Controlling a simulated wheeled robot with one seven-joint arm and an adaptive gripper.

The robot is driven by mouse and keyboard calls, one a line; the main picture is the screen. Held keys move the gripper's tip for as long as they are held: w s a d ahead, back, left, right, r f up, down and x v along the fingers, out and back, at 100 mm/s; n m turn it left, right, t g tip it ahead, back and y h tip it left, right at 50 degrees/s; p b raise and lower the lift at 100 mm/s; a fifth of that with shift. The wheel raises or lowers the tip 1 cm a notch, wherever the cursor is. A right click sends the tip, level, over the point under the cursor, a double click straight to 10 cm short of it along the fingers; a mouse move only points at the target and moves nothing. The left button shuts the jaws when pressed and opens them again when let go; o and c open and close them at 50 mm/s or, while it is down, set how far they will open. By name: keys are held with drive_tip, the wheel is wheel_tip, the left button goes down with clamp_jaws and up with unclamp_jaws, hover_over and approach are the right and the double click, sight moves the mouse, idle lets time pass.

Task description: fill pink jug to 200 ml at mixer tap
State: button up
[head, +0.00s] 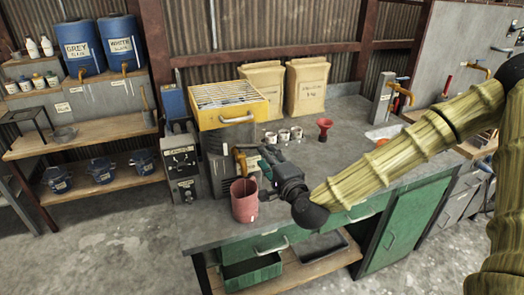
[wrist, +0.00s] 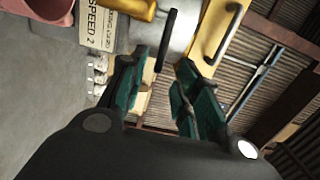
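The pink jug (head: 244,203) stands upright on the grey bench, near its front edge. It is partly cut off at the top left of the wrist view (wrist: 42,10). The brass mixer tap (head: 240,160) is just above and behind the jug; I cannot tell if its spout lines up with the jug's mouth. Its yellow body shows at the top of the wrist view (wrist: 130,8), with a dark lever (wrist: 165,45) beside it. My gripper (wrist: 160,75) is open, its teal fingers apart, with the lever just beyond and between the tips. The liquid level is not visible.
A yellow-framed tray (head: 232,105) sits over the mixer. A control box (head: 183,160) stands left of it. White cups (head: 284,135), a red funnel (head: 324,128) and paper sacks (head: 307,88) stand behind my gripper. The bench's right part is mostly beneath my arm.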

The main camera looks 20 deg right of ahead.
drive_tip(key=shift+s+d, duration=0.2)
drive_tip(key=shift+s, duration=1.05)
drive_tip(key=shift+s+d, duration=0.15)
drive_tip(key=shift+s, duration=1.1)
idle(5.5)
